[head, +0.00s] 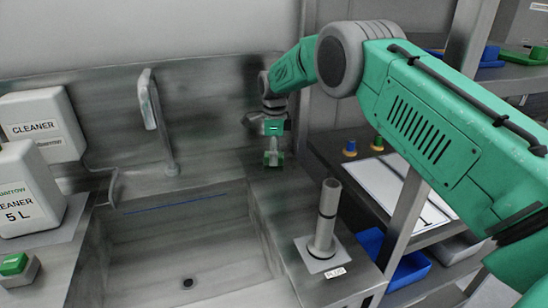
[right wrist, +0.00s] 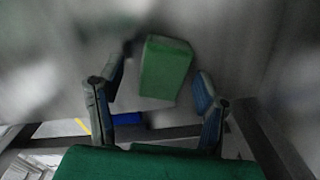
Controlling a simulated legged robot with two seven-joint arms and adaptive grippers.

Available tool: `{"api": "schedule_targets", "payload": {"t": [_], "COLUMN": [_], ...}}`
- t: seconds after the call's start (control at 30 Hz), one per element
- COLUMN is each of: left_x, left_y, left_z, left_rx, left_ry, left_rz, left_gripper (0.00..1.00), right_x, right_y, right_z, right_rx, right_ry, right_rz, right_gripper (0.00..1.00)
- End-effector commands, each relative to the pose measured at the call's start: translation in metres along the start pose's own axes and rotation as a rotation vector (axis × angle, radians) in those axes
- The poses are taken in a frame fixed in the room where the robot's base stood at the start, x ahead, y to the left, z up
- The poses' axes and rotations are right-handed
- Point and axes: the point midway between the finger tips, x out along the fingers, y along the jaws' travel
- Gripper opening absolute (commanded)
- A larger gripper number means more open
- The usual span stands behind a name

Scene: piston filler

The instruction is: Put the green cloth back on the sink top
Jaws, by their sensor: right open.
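The green cloth (right wrist: 165,68) looks like a small folded block in the right wrist view. It lies against a blurred grey surface, between and just beyond the fingertips of my open right gripper (right wrist: 158,82). In the head view the right gripper (head: 273,153) points down over the sink top (head: 262,190), on the strip right of the basin near the back wall. My left gripper is not in view.
The sink basin (head: 185,240) lies left of the gripper, with a faucet (head: 157,120) behind it. An upright grey tube (head: 326,215) on a base stands nearer on the strip. White cleaner containers (head: 28,190) and a green-topped block (head: 16,265) are at left. Shelving (head: 400,215) stands at right.

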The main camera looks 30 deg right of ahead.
Motion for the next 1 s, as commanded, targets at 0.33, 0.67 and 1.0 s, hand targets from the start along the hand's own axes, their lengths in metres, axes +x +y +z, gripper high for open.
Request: {"api": "schedule_targets", "payload": {"t": [0.33, 0.67, 1.0], "left_x": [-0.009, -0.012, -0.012], "left_y": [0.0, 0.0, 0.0], "left_z": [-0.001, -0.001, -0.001], "left_rx": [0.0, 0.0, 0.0], "left_ry": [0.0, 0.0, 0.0], "left_rz": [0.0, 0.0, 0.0], "left_gripper": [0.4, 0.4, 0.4], "right_x": [-0.075, -0.107, -0.107], "right_y": [-0.001, 0.0, 0.0], "right_z": [0.001, 0.0, 0.0], "right_rx": [0.0, 0.0, 0.0], "right_ry": [-0.001, 0.001, 0.0], "right_rz": [-0.003, -0.001, 0.0], "right_gripper": [0.6, 0.6, 0.6]}}
